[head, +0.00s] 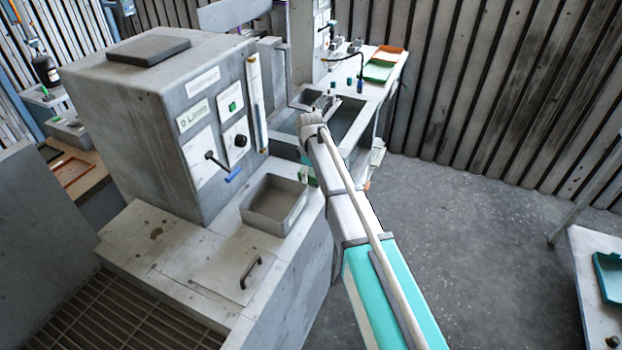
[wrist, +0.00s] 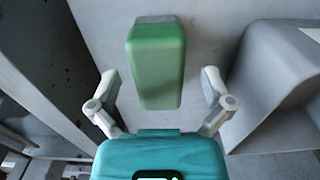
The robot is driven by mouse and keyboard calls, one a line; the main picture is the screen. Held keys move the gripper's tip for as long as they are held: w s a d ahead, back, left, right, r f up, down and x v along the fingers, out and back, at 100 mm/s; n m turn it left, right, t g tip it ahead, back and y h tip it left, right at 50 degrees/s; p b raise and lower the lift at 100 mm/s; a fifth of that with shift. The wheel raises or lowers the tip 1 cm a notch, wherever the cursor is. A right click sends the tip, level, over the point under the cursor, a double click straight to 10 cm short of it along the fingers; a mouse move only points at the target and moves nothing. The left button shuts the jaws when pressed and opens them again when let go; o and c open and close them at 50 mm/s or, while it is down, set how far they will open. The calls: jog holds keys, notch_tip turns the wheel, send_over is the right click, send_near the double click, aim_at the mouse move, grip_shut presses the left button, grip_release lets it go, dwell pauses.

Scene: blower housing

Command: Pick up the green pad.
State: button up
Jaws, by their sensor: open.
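The green pad (wrist: 157,62) is a rounded green block with a greyer far end, resting on a light grey surface in the wrist view. My gripper (wrist: 160,85) is open, with one pale finger on each side of the pad and a visible gap on both sides. I cannot tell whether the fingertips are level with the pad or above it. In the head view a small green patch, likely the pad (head: 308,177), shows beside the grey bin, partly hidden by my arm. My fingers are not clear in the head view.
A grey open bin (head: 274,204) stands close to the pad; its wall (wrist: 262,75) rises at the right of the wrist view. A large grey control housing (head: 165,130) with a blue-handled lever stands to the left. A sink bench (head: 372,97) with green and orange trays lies behind.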

jog(key=c, duration=1.3)
jog(key=shift+r, duration=0.15)
notch_tip(320, 180, up, 3)
jog(key=p, duration=0.3)
jog(key=s+r+p, duration=0.3)
jog(key=s, duration=0.1)
jog(key=s+d+r+p, duration=0.1)
jog(key=s+r+p, duration=0.2)
jog(key=s, duration=0.2)
jog(key=s+d+r+p, duration=0.1)
jog(key=s+r+p, duration=0.2)
jog(key=s+p, duration=0.1)
jog(key=shift+s+d+r, duration=0.25)
jog(key=shift+s+r, duration=0.1)
jog(key=shift+s, duration=0.05)
